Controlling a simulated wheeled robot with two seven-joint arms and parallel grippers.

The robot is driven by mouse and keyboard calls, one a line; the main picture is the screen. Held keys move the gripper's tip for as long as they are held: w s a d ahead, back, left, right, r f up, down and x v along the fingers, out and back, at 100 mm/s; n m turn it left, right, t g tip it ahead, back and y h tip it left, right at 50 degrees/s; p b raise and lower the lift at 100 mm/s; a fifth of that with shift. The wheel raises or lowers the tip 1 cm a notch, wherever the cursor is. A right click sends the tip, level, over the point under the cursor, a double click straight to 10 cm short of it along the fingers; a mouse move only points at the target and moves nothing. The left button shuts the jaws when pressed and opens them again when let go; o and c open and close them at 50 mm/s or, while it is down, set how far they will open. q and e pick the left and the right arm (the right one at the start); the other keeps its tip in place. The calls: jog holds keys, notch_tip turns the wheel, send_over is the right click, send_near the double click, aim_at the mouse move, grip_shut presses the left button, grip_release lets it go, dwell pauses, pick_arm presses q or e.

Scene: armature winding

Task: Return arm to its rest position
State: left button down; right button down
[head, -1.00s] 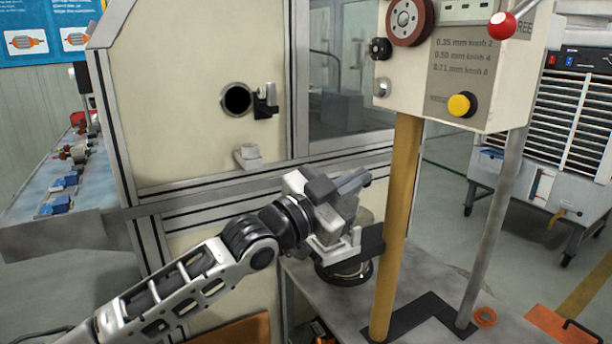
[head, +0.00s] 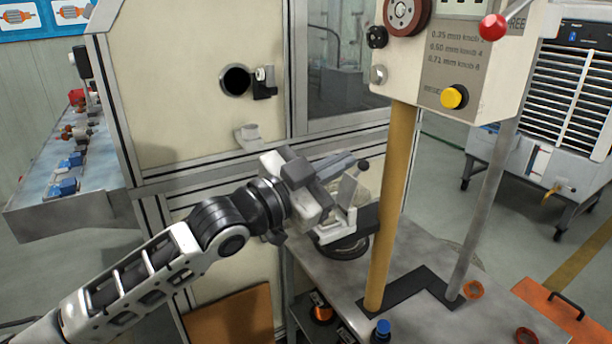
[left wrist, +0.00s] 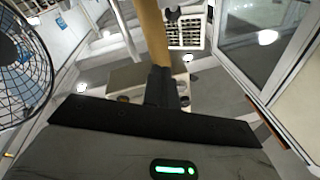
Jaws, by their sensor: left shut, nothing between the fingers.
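My left arm (head: 165,260) reaches in from the lower left. Its left gripper (head: 338,165) is shut and empty, pointing right, in front of the cream machine's lower frame and left of the yellow post (head: 392,215). Below and behind it, a small fixture with a round dark base (head: 343,247) stands on the grey table; the gripper partly covers its upper part. I cannot tell whether they touch. In the left wrist view, the dark closed fingers (left wrist: 160,88) show in front of the yellow post (left wrist: 153,35). My right gripper is not in view.
The cream control box (head: 455,60) sits above the yellow post and a grey post (head: 490,200). The grey table (head: 420,265) bears orange rings and a blue-topped item (head: 382,330). A cream machine cabinet (head: 190,110) stands behind. A side bench (head: 60,200) is at left.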

pick_arm(q)
jog(key=s+a+f+n+t+y, duration=0.1)
jog(key=s+a+f+n+y, duration=0.25)
jog(key=f, duration=0.45)
jog(key=s+a+f+n+t+y+b, duration=0.1)
jog(key=s+a+f+n+y, duration=0.15)
jog(key=a+f, duration=0.4)
jog(key=s+a+f+n+t+y, duration=0.15)
jog(key=f+n, duration=0.25)
jog(key=f, duration=0.6)
jog(key=s+a+f+n+g+y, duration=0.2)
jog(key=s+a+f+y, duration=0.1)
jog(key=s+a+f, duration=0.2)
jog(key=s+a+f+n+g+y, duration=0.2)
jog(key=s+a+f, duration=0.4)
jog(key=s+f, duration=0.4)
jog(key=shift+f+y, duration=0.65)
